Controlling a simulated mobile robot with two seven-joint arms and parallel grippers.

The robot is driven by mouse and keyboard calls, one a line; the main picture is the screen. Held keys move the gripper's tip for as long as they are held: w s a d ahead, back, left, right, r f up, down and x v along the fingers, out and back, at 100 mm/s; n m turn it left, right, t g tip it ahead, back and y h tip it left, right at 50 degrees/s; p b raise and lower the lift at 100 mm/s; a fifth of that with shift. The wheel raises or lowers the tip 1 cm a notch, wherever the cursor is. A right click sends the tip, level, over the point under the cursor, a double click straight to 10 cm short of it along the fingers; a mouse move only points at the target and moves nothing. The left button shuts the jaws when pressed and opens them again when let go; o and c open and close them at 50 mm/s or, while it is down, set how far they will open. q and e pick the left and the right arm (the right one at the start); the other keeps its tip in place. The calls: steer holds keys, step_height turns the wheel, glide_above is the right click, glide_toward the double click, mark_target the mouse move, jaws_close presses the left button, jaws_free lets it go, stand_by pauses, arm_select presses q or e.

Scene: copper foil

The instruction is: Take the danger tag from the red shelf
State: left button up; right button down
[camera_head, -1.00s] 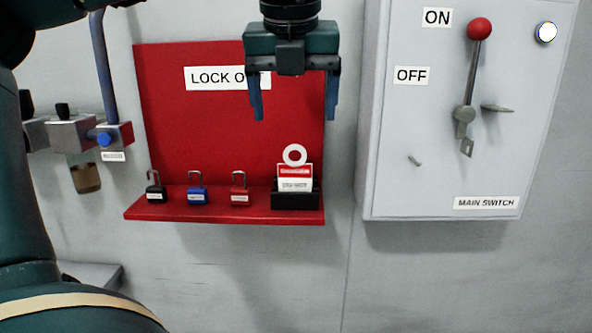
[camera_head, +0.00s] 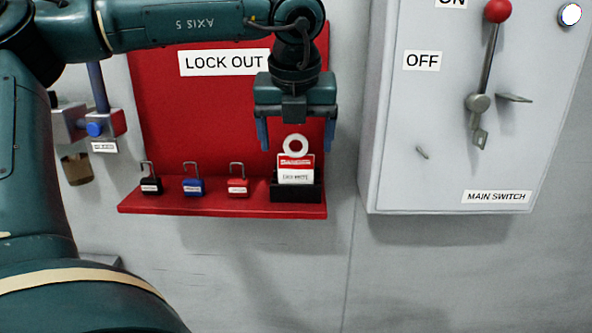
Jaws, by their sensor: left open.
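The danger tag (camera_head: 296,170) is a white card with a red band and a white ring on top. It stands upright in a black holder (camera_head: 296,191) at the right end of the red shelf (camera_head: 222,207). My left gripper (camera_head: 296,148) points down with its blue fingers spread open. In the picture its fingertips lie to either side of the tag's ring, with nothing between them that I can see gripped. I cannot tell exactly how far in front of the tag the fingers are. My right gripper is not in view.
A black padlock (camera_head: 151,185), a blue padlock (camera_head: 193,186) and a red padlock (camera_head: 238,187) stand on the shelf left of the holder. A grey switch box (camera_head: 440,150) with a red-knobbed lever is at right. A valve (camera_head: 95,128) is at left.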

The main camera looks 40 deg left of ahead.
mark_target(294, 167)
arm_select(q)
steer(key=x, duration=0.3)
steer(key=shift+a+f, duration=0.1)
steer(key=shift+f, duration=0.1)
steer(key=c, duration=1.1)
